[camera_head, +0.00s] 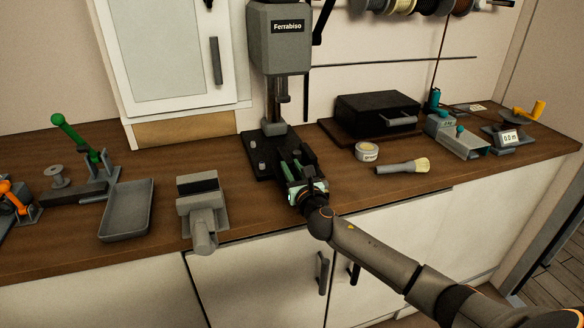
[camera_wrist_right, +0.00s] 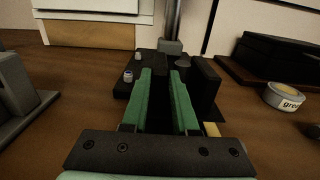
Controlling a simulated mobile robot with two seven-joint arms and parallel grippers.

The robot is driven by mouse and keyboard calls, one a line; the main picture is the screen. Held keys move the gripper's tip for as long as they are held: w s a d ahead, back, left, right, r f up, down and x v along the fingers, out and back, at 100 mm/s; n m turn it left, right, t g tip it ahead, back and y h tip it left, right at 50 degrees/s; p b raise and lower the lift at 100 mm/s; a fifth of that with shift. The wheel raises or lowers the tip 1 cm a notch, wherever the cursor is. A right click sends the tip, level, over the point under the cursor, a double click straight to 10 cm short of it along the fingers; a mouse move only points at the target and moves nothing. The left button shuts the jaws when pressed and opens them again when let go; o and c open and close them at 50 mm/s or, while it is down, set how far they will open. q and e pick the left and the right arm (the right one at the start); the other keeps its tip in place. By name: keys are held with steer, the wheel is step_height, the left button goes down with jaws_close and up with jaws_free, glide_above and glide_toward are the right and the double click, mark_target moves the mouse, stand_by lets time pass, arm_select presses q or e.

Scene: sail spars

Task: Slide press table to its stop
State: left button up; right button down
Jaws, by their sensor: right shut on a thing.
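The press (camera_head: 278,45), labelled "Ferrabiso", stands at the back of the bench with its ram (camera_head: 276,108) pointing down. Its black table (camera_head: 262,158) lies below, with small pale studs on it; in the wrist view the table (camera_wrist_right: 130,88) spreads ahead of my fingers. My right gripper (camera_head: 289,162) reaches over the table's front right part. Its green fingers, also in the wrist view (camera_wrist_right: 163,80), are shut on a dark part of the table between them. The exact grip is partly hidden by the fingers. My left gripper is not in view.
A grey vise (camera_head: 203,205) stands left of the press, with a grey tray (camera_head: 127,210) farther left. A tape roll (camera_head: 367,151), a brush (camera_head: 403,166) and a black case (camera_head: 377,113) lie to the right. Bare bench (camera_head: 350,190) shows in front of the brush.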

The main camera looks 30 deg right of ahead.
steer(key=c, duration=0.7)
jaws_free()
steer(key=shift+w, duration=0.1)
steer(key=v, duration=1.2)
steer(key=shift+s+a, duration=0.1)
steer(key=shift+s, duration=0.2)
